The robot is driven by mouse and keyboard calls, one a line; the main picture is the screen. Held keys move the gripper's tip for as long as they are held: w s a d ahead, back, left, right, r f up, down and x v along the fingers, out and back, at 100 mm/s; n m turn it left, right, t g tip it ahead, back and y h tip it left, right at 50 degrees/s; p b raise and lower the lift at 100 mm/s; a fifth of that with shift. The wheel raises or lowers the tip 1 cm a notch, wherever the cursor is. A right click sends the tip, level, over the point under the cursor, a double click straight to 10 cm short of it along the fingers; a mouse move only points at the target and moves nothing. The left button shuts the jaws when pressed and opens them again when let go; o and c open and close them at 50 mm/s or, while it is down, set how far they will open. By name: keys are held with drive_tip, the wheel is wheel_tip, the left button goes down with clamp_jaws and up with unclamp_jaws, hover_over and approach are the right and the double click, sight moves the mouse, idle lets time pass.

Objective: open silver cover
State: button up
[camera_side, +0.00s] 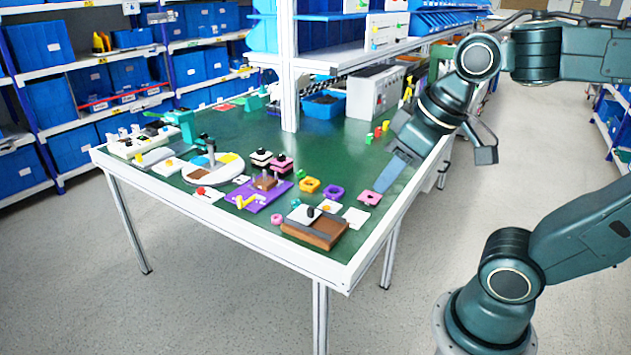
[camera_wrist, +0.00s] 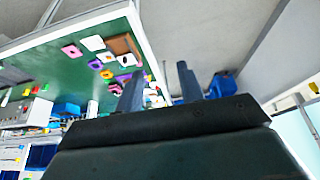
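A brown box (camera_side: 325,233) sits at the near corner of the green table. A silver-grey plate (camera_side: 296,214) with a small black knob lies on its top; this looks like the silver cover and appears to lie flat. The brown box also shows in the wrist view (camera_wrist: 124,43), upper middle, small and tilted. My gripper (camera_side: 384,186) hangs over the table's right edge, to the right of and above the box, apart from it. In the wrist view my gripper (camera_wrist: 158,70) has its two fingers spread with nothing between them.
Beside the box are a pink piece (camera_side: 370,198), a white square (camera_side: 356,217) and a purple plate (camera_side: 264,195) with a yellow handle. A round white base (camera_side: 213,172) stands farther left. The table's right side has bare green surface.

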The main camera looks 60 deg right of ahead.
drive_tip(key=w+d+r+g, duration=0.1)
drive_tip(key=w+d, duration=0.3)
drive_tip(key=w, duration=0.6)
drive_tip(key=g, duration=0.4)
hover_over(311, 208)
wheel_tip(311, 208, down, 16)
drive_tip(key=shift+f, duration=0.2)
wheel_tip(311, 208, down, 14)
drive_tip(key=shift+r, duration=0.25)
clamp_jaws()
